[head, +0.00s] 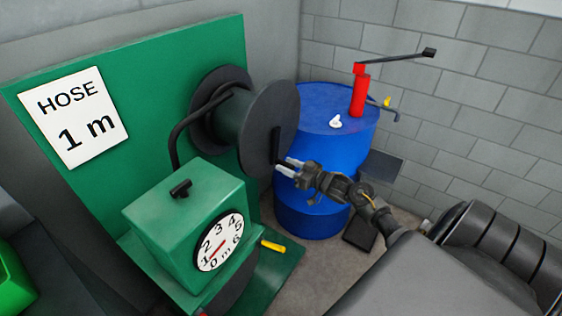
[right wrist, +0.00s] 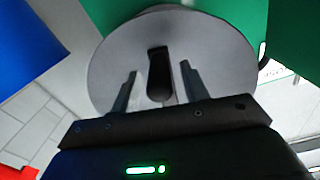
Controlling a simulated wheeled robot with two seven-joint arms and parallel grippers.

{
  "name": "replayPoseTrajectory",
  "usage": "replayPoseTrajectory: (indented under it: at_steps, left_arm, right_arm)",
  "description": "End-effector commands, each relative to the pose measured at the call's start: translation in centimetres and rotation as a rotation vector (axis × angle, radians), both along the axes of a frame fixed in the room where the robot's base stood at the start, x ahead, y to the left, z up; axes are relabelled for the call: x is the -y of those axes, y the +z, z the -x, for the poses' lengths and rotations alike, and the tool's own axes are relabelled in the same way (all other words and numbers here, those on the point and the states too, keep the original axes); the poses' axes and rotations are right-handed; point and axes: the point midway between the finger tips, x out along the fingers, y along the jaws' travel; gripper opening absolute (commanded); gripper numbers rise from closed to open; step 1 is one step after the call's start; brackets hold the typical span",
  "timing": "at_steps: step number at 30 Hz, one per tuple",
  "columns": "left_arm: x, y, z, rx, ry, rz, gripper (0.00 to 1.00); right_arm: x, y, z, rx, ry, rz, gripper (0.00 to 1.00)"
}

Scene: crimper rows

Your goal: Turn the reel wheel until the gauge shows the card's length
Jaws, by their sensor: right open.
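The reel wheel (head: 269,125) is a dark grey disc on a drum, mounted on a green panel. A black handle (head: 276,144) sticks out from its face. My right gripper (head: 287,167) is open at the handle. In the right wrist view the handle (right wrist: 159,75) shows between the two spread fingers (right wrist: 158,88), with gaps on both sides. The white card (head: 74,117) reads "HOSE 1 m". The round gauge (head: 220,242) on the green box has numbers 0 to 6 and a small red needle; its exact reading is hard to tell. My left gripper is not in view.
A blue barrel (head: 320,200) with a red pump (head: 360,90) and long crank stands behind my right gripper. A black hose runs from the reel to the green box (head: 175,215). A grey block wall is at right.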

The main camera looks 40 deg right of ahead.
Motion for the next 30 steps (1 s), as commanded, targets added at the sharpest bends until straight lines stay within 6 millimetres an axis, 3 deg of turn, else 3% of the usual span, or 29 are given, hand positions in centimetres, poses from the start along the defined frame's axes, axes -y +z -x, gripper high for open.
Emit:
replayPoseTrajectory:
  at_steps: [6, 17, 27, 30]
  left_arm:
    - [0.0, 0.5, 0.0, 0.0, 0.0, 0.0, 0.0]
    - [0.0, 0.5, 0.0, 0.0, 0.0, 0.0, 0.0]
    - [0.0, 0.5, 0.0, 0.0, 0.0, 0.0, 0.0]
    - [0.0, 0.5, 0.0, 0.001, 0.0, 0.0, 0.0]
  right_arm:
    - [-0.7, 0.1, -2.4, 0.0, -0.001, -0.001, 0.45]
    - [-0.9, -0.1, -2.9, -0.001, 0.0, 0.0, 0.45]
    - [-0.9, -0.1, -2.9, -0.001, 0.0, 0.0, 0.03]
    - [-0.9, 0.0, -2.9, -0.001, 0.0, 0.0, 0.0]
